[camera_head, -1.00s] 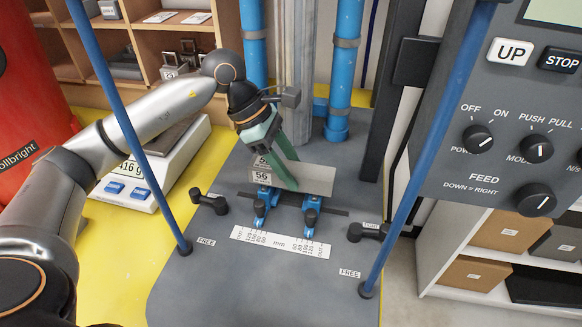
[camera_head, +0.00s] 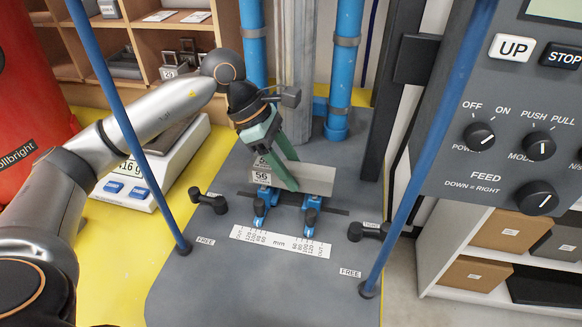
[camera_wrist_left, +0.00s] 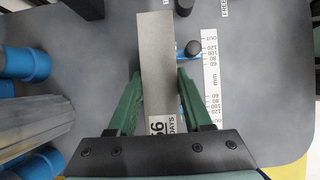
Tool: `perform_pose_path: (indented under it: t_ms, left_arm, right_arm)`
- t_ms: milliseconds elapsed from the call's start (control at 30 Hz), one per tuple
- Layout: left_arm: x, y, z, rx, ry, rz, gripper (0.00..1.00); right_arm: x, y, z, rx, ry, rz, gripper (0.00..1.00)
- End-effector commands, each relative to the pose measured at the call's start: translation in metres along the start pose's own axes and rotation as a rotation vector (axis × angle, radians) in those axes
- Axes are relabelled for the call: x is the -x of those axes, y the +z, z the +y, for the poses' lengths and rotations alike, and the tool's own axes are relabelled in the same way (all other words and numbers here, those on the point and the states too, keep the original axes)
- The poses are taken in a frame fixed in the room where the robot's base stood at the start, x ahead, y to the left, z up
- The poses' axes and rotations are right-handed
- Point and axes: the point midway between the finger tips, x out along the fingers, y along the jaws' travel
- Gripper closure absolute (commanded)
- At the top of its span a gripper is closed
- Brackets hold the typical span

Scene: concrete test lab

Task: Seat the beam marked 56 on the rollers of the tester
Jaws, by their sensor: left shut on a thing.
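The pale grey beam marked 56 (camera_head: 318,180) lies crosswise at the blue roller supports of the tester, with its label at its left end. It also shows in the left wrist view (camera_wrist_left: 155,60), label toward the gripper. The left roller support (camera_head: 264,205) and right roller support (camera_head: 311,210) stand below it. I cannot tell whether the beam touches the rollers. My left gripper (camera_head: 284,186) reaches down from above with green fingers on both sides of the beam, shut on it. My right gripper is not in view.
A millimetre scale (camera_head: 281,242) lies in front of the supports. Black levers (camera_head: 211,202) (camera_head: 367,231) flank them. Blue slanting rods (camera_head: 128,125) (camera_head: 418,170) stand left and right. The control panel (camera_head: 500,130) is at right, a scale (camera_head: 150,170) at left. The front of the grey base is clear.

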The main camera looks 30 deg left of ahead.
Motion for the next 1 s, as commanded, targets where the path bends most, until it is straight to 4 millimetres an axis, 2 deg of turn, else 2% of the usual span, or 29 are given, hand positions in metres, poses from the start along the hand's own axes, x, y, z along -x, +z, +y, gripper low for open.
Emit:
perform_pose_path:
  t_ms: [33,67,333,367,667,1000]
  left_arm:
    - [0.001,0.001,0.001,-0.002,0.003,-0.003,1.0]
    - [0.001,0.001,0.001,-0.002,0.003,-0.004,0.48]
    - [0.0,0.001,0.0,-0.001,0.001,-0.002,0.18]
    - [0.0,0.0,0.0,-0.001,0.001,-0.001,0.15]
    - [0.0,0.0,0.0,0.001,-0.002,0.002,0.15]
    - [0.017,0.01,0.0,0.0,0.0,0.0,0.15]
  right_arm:
    - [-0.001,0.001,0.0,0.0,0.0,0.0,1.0]
    - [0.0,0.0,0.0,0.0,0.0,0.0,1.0]
    - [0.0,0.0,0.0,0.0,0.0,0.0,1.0]
    - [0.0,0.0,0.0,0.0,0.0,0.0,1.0]
    - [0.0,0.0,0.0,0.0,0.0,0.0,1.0]
    - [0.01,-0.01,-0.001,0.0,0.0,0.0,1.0]
